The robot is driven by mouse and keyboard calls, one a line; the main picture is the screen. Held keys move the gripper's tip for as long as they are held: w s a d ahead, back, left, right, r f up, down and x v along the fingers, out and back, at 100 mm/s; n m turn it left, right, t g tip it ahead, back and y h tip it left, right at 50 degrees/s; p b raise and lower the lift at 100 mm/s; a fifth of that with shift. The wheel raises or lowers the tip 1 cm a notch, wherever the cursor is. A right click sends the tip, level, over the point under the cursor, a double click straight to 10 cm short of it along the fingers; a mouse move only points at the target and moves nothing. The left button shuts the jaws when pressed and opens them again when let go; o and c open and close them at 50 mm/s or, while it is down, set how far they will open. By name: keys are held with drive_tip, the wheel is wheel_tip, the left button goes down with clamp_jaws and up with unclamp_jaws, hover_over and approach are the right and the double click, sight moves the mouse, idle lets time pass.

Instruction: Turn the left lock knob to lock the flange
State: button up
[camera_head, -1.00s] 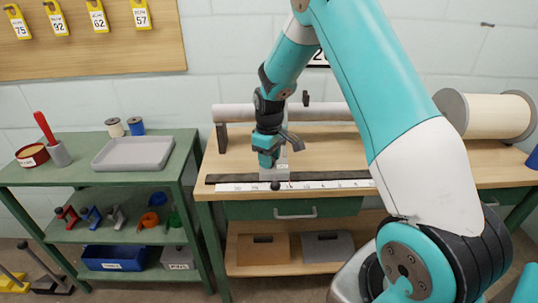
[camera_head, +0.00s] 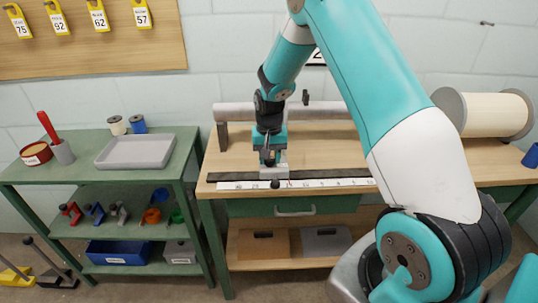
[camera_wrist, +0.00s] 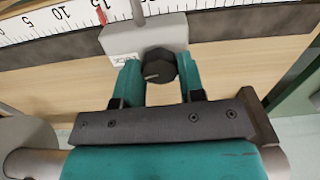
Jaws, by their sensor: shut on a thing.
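A dark faceted knob (camera_wrist: 160,67) with a pale line on its face stands on a light grey block in the wrist view. My gripper (camera_wrist: 161,73) has its teal fingers on both sides of the knob and is shut on it. The grey block (camera_wrist: 119,40) sits at the rail with the ruler strip; it also shows in the head view (camera_head: 280,172). In the head view my gripper (camera_head: 270,158) points down at the block and hides most of the knob. Which flange the knob belongs to is not clear.
The white ruler strip (camera_head: 340,183) runs along the front of the wooden bench. A long grey roller (camera_head: 325,110) lies behind. A large cream spool (camera_head: 485,115) stands at right. A green shelf with a grey tray (camera_head: 135,152) stands at left.

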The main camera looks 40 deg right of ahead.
drive_tip(key=shift+w+r+m, duration=0.1)
drive_tip(key=shift+m, duration=1.1)
drive_tip(key=o, duration=0.9)
drive_tip(key=shift+r, duration=8.65)
drive_tip(key=shift+a, duration=0.1)
